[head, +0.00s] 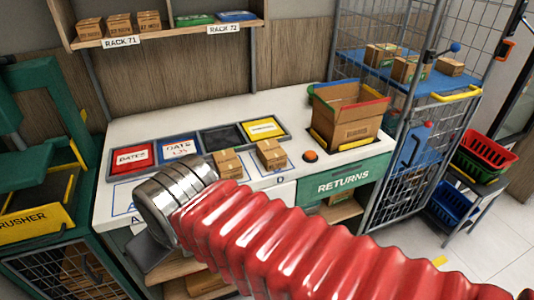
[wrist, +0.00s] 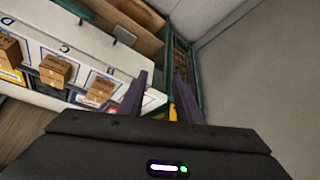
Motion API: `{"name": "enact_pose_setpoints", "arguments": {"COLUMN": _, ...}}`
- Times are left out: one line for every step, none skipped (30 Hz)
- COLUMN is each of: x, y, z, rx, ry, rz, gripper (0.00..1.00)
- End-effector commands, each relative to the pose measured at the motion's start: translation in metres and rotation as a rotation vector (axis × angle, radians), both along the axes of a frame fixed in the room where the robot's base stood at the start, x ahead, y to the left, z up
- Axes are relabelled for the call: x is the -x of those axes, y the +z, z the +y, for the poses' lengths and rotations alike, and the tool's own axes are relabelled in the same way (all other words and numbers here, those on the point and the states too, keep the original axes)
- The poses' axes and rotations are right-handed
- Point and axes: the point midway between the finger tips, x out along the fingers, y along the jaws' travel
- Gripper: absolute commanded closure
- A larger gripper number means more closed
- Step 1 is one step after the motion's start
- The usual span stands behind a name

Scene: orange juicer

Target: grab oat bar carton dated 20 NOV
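Several brown cartons are in view, and I cannot read a 20 NOV date on any. In the head view one carton (head: 228,163) and another carton (head: 271,154) stand on the white counter. The wrist view shows three cartons in a row by lettered marks: a left carton (wrist: 9,50), a middle carton (wrist: 55,70) and a right carton (wrist: 102,89). My gripper (wrist: 162,88) has its dark fingers apart with nothing between them. It is to the right of the row in the wrist view. In the head view my red-sleeved arm hides part of the counter.
Rack 71 (head: 121,42) holds several cartons. An open box (head: 346,117) stands at the counter's right, beside an orange button (head: 310,155). Coloured trays, such as the red one (head: 132,158), line the back. A wire cage (head: 404,170) stands right, a green crusher (head: 38,215) left.

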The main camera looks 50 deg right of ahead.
Motion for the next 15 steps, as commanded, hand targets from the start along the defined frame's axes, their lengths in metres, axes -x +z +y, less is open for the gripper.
{"name": "enact_pose_setpoints", "arguments": {"x": 0.0, "y": 0.0, "z": 0.0, "rx": 0.0, "ry": 0.0, "rz": 0.0, "gripper": 0.69}}
{"name": "enact_pose_setpoints", "arguments": {"x": 0.0, "y": 0.0, "z": 0.0, "rx": 0.0, "ry": 0.0, "rz": 0.0, "gripper": 0.69}}
{"name": "enact_pose_setpoints", "arguments": {"x": 0.0, "y": 0.0, "z": 0.0, "rx": 0.0, "ry": 0.0, "rz": 0.0, "gripper": 0.69}}
{"name": "enact_pose_setpoints", "arguments": {"x": 0.0, "y": 0.0, "z": 0.0, "rx": 0.0, "ry": 0.0, "rz": 0.0, "gripper": 0.69}}
{"name": "enact_pose_setpoints", "arguments": {"x": 0.0, "y": 0.0, "z": 0.0, "rx": 0.0, "ry": 0.0, "rz": 0.0, "gripper": 0.69}}
{"name": "enact_pose_setpoints", "arguments": {"x": 0.0, "y": 0.0, "z": 0.0, "rx": 0.0, "ry": 0.0, "rz": 0.0, "gripper": 0.69}}
{"name": "enact_pose_setpoints", "arguments": {"x": 0.0, "y": 0.0, "z": 0.0, "rx": 0.0, "ry": 0.0, "rz": 0.0, "gripper": 0.68}}
{"name": "enact_pose_setpoints", "arguments": {"x": 0.0, "y": 0.0, "z": 0.0, "rx": 0.0, "ry": 0.0, "rz": 0.0, "gripper": 0.66}}
{"name": "enact_pose_setpoints", "arguments": {"x": 0.0, "y": 0.0, "z": -0.001, "rx": 0.0, "ry": -0.001, "rz": -0.001, "gripper": 0.63}}
{"name": "enact_pose_setpoints", "arguments": {"x": -0.001, "y": 0.0, "z": -0.002, "rx": 0.002, "ry": -0.005, "rz": -0.002, "gripper": 0.61}}
{"name": "enact_pose_setpoints", "arguments": {"x": -0.002, "y": 0.0, "z": -0.003, "rx": 0.004, "ry": -0.009, "rz": -0.004, "gripper": 0.59}}
{"name": "enact_pose_setpoints", "arguments": {"x": -0.005, "y": 0.0, "z": -0.006, "rx": 0.008, "ry": -0.018, "rz": -0.008, "gripper": 0.56}}
{"name": "enact_pose_setpoints", "arguments": {"x": -0.007, "y": 0.0, "z": -0.01, "rx": 0.012, "ry": -0.027, "rz": -0.013, "gripper": 0.54}}
{"name": "enact_pose_setpoints", "arguments": {"x": -0.01, "y": 0.0, "z": -0.014, "rx": 0.018, "ry": -0.038, "rz": -0.019, "gripper": 0.52}}
{"name": "enact_pose_setpoints", "arguments": {"x": -0.015, "y": -0.001, "z": -0.022, "rx": 0.028, "ry": -0.055, "rz": -0.028, "gripper": 0.49}}
